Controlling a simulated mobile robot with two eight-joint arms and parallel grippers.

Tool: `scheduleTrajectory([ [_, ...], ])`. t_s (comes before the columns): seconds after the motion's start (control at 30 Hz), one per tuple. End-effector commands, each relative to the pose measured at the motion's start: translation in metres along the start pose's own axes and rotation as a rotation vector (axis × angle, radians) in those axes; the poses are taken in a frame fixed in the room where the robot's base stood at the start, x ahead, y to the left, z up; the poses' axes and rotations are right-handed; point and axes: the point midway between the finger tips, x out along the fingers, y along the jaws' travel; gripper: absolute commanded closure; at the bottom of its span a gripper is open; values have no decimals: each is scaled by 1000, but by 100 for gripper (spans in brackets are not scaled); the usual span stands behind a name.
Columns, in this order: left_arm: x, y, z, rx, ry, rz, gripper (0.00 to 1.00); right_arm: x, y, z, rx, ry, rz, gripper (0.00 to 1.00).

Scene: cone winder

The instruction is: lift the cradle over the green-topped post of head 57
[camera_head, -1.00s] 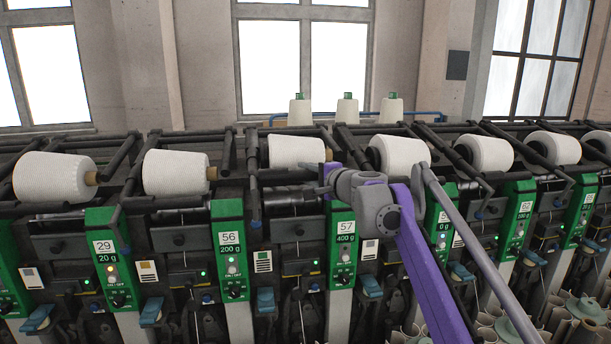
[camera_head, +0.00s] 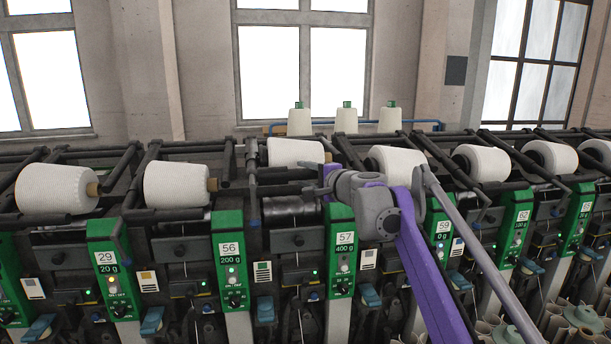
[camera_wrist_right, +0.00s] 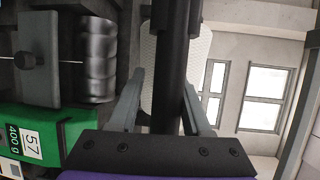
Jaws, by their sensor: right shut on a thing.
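The green-topped post of head 57 (camera_head: 342,262) stands in the middle of the head view, marked "57" and "400 g". It also shows at the lower left of the wrist view (camera_wrist_right: 36,140). The white cone (camera_head: 294,152) of this head hangs in its cradle, raised above the dark grooved drum (camera_head: 288,206). My right gripper (camera_head: 320,180) is just above the post's top. In the wrist view its two fingers (camera_wrist_right: 164,108) are on either side of the cradle's black bar (camera_wrist_right: 172,60), shut on it. The fingertips are partly hidden in both views. My left gripper is not in view.
Neighbouring posts 56 (camera_head: 230,262) and 59 (camera_head: 440,232) stand on both sides, with cones such as the one left of centre (camera_head: 176,185) in their cradles. Several black bars run between heads. Upright cones (camera_head: 346,120) stand behind the machine.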

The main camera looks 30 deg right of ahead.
Motion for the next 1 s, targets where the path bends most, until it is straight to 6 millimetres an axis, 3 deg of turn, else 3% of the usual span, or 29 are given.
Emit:
scheduleTrajectory([
  [0.17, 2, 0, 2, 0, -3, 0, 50, -17, 1, -1, -1, 3, 1, 57],
  [0.6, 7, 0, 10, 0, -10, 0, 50, -97, 1, 0, 0, 2, 1, 57],
  [1.0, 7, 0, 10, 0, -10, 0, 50, -108, 0, 0, 0, 0, 0, 57],
])
